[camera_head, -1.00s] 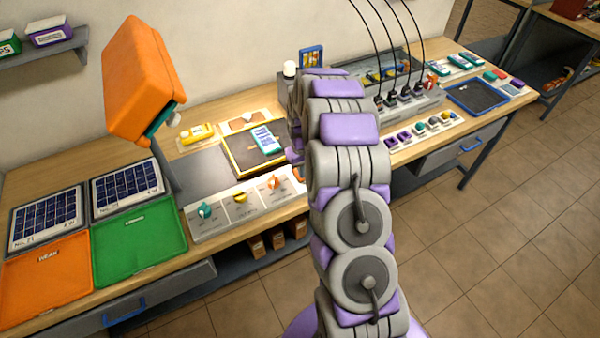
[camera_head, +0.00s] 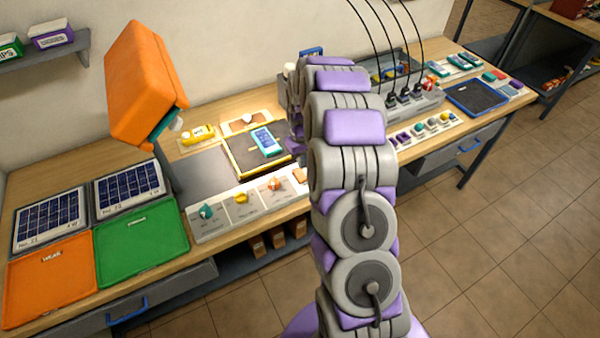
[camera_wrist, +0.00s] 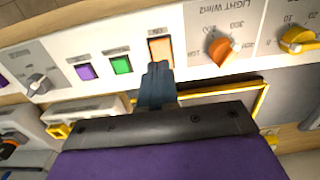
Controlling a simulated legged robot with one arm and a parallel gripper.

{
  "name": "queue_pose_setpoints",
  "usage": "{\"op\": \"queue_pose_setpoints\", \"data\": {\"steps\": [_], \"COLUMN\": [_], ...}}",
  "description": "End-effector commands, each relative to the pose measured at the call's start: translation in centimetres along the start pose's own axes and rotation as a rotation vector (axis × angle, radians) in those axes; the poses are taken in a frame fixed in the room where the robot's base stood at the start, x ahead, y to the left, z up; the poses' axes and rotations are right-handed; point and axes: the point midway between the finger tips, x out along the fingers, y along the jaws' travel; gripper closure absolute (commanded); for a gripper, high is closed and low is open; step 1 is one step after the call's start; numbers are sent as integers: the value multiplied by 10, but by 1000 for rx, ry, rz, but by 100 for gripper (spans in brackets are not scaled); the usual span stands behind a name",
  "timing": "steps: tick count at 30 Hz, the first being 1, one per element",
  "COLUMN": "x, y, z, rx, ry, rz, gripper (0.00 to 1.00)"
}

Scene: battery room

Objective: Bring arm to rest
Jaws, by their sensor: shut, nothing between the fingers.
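My arm (camera_head: 350,150) reaches forward from the bottom of the head view over the bench, its links stacked upright in the picture. My gripper shows in the wrist view (camera_wrist: 157,78), its dark blue fingers shut and empty. The fingertips overlap the lower edge of the white control panel (camera_wrist: 105,45), just below the orange button (camera_wrist: 160,50). I cannot tell whether they touch it. In the head view the gripper is mostly hidden behind the arm links.
The bench holds a yellow-rimmed tray (camera_head: 235,165) with a teal device (camera_head: 266,141), an orange lamp (camera_head: 145,85), an orange mat (camera_head: 45,285) and a green mat (camera_head: 140,243). Black cables hang over a grey charger unit (camera_head: 425,100). Floor (camera_head: 500,230) at right is clear.

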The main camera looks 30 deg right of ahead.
Motion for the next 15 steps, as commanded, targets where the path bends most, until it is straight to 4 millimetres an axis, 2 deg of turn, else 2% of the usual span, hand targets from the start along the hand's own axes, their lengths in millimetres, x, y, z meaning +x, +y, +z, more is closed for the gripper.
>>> {"op": "queue_pose_setpoints", "data": {"steps": [6,15], "x": [-14,-13], "y": [0,0], "z": [0,0], "rx": [0,0], "ry": [2,0], "rz": [1,0], "gripper": [100,100]}}
